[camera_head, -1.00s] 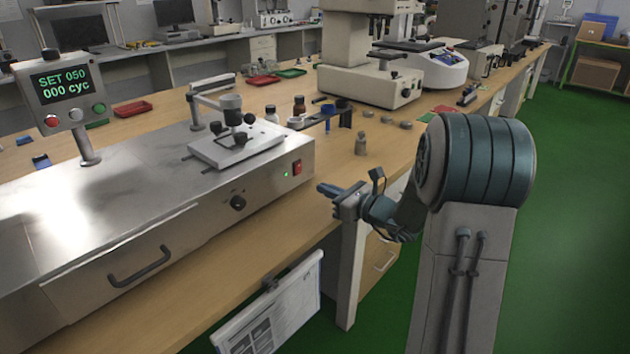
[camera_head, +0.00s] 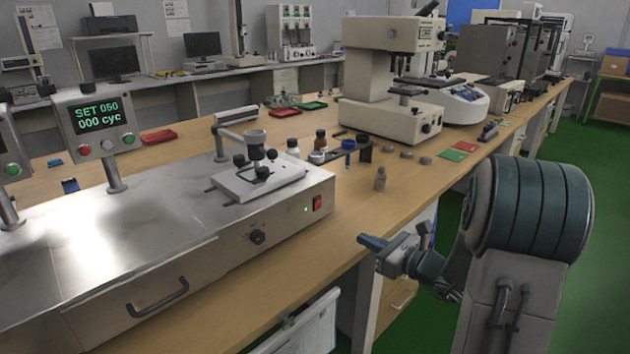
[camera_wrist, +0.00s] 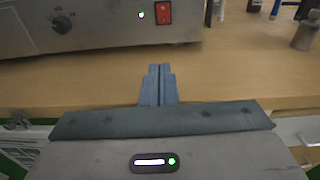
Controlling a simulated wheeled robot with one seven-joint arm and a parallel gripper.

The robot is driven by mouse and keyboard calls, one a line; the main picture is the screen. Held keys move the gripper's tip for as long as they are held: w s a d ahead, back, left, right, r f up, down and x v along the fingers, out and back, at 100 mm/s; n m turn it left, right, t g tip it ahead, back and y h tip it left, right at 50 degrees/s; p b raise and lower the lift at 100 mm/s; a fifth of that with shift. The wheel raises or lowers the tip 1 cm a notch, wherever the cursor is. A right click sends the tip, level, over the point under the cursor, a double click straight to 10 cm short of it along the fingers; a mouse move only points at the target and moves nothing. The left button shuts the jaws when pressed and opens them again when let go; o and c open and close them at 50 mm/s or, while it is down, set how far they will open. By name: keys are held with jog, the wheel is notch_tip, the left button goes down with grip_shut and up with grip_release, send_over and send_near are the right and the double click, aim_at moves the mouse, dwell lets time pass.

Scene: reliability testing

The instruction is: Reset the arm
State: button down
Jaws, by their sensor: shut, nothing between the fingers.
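My gripper (camera_head: 366,241) is at the front edge of the wooden bench, right of the steel test machine, with its fingers pointing left toward the bench. In the wrist view its two fingers (camera_wrist: 157,85) lie side by side, shut with nothing between them. My arm is folded low at the right of the head view, in front of the bench edge. The gripper appears apart from the machine and from everything on the bench.
The steel machine (camera_head: 205,250) carries a white plate with a clamp (camera_head: 262,180). A small metal weight (camera_head: 380,180) stands on the bench (camera_head: 345,215) near my gripper. Bottles and a microscope-like instrument (camera_head: 385,85) stand behind. Green floor (camera_head: 600,190) is open at the right.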

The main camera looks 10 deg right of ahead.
jog(key=s+a+r+n+g+p, duration=1)
jog(key=s+a+r+n+g, duration=0.1)
jog(key=s+a+n, duration=0.35)
jog(key=s+d+r+n+h+p, duration=0.7)
jog(key=s+r+n+h+p, duration=0.3)
jog(key=n, duration=0.3)
jog(key=shift+s+d+r+h+p, duration=0.35)
jog(key=shift+s+p, duration=0.15)
jog(key=shift+s, duration=0.25)
jog(key=shift+a+n, duration=0.2)
jog(key=shift+n, duration=0.15)
